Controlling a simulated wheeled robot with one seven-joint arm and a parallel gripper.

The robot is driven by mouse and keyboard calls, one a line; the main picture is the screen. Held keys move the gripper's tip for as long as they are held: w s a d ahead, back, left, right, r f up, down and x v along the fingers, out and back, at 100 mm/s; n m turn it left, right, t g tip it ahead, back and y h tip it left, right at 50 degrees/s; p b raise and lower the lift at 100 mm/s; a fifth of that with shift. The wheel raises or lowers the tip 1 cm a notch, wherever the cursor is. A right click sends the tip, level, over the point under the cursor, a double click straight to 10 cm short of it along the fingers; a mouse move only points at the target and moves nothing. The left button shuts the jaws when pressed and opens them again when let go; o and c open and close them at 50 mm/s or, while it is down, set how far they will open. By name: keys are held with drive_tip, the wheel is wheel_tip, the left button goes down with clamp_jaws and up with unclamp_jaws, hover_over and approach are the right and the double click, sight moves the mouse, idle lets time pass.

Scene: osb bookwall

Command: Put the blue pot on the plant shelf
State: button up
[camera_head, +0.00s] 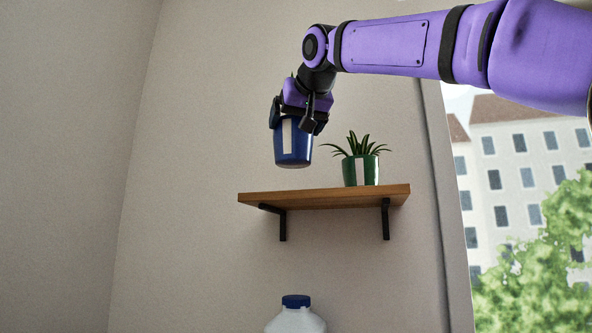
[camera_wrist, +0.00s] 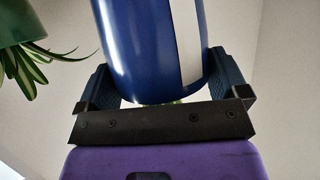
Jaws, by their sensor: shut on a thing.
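The blue pot (camera_head: 293,148), with a white stripe, hangs upright in my gripper (camera_head: 296,112), above the left part of the plant shelf. Its bottom appears apart from the board. In the wrist view the blue pot (camera_wrist: 150,45) sits between the two dark fingers of my gripper (camera_wrist: 165,88), which is shut on it. The plant shelf (camera_head: 318,198) is a wooden board on two black brackets on the wall. What grows in the blue pot is mostly hidden by the gripper.
A green pot (camera_head: 361,171) with a spiky plant stands on the right part of the shelf; it also shows in the wrist view (camera_wrist: 22,20). The shelf's left part is bare. A white bottle with a blue cap (camera_head: 296,318) is below. A window (camera_head: 520,180) is at right.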

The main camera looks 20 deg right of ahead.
drive_tip(key=shift+d+r+x, duration=0.1)
drive_tip(key=shift+d+x, duration=0.4)
drive_tip(key=shift+x, duration=1.6)
drive_tip(key=shift+d+r+x, duration=0.1)
drive_tip(key=shift+d+x, duration=0.45)
drive_tip(key=shift+x, duration=1.55)
drive_tip(key=shift+d+x, duration=0.5)
drive_tip(key=shift+x, duration=1.6)
drive_tip(key=shift+w+f, duration=0.1)
drive_tip(key=o, duration=1.4)
drive_tip(key=shift+f, duration=0.1)
drive_tip(key=shift+c, duration=0.2)
drive_tip(key=shift+r, duration=0.2)
drive_tip(key=v, duration=1.1)
drive_tip(key=shift+s+r, duration=0.1)
drive_tip(key=shift+s, duration=0.4)
